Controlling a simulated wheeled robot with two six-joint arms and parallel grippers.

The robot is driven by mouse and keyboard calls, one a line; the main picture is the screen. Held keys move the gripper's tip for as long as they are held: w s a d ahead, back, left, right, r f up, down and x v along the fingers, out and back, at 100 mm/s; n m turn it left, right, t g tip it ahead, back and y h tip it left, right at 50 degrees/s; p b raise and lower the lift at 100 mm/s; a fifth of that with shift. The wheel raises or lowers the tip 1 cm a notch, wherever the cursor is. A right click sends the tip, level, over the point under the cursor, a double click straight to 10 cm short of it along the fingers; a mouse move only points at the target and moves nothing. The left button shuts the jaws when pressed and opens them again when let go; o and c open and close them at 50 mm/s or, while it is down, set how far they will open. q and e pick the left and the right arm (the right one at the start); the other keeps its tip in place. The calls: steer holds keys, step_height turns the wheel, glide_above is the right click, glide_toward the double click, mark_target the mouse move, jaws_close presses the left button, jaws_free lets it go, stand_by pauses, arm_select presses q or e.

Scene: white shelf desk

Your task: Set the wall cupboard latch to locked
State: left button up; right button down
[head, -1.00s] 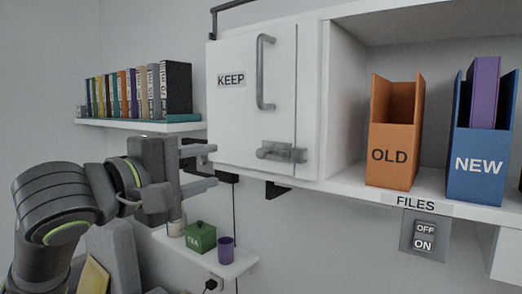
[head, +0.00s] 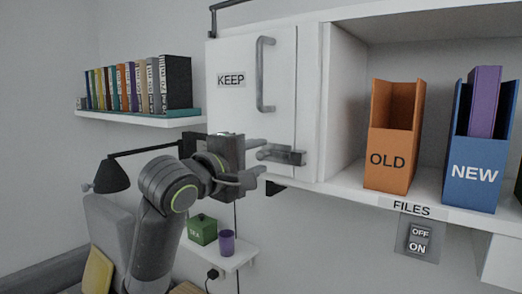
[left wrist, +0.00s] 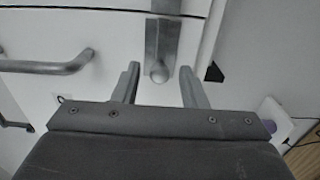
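The white wall cupboard door (head: 235,120) is closed and carries a KEEP label and a grey vertical handle (head: 265,75). The grey latch (head: 290,156) lies horizontally near the door's lower right, its bar crossing the seam on the right. My left gripper (head: 260,157) is open at the latch's left end, one finger above and one below. In the left wrist view, the latch (left wrist: 163,40) runs down from the top, and its round knob (left wrist: 159,72) sits between the open fingertips (left wrist: 160,80). Whether a finger touches it cannot be told. My right gripper is not in view.
An orange OLD file box (head: 391,150) and a blue NEW file box (head: 475,165) stand on the open shelf to the right. An OFF/ON switch (head: 419,239) is below. A book shelf (head: 140,120) is at left, and a small shelf (head: 240,258) is underneath.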

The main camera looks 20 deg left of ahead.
arm_select(q)
steer(key=shift+x, duration=0.9)
steer(key=shift+c, duration=0.2)
jaws_close()
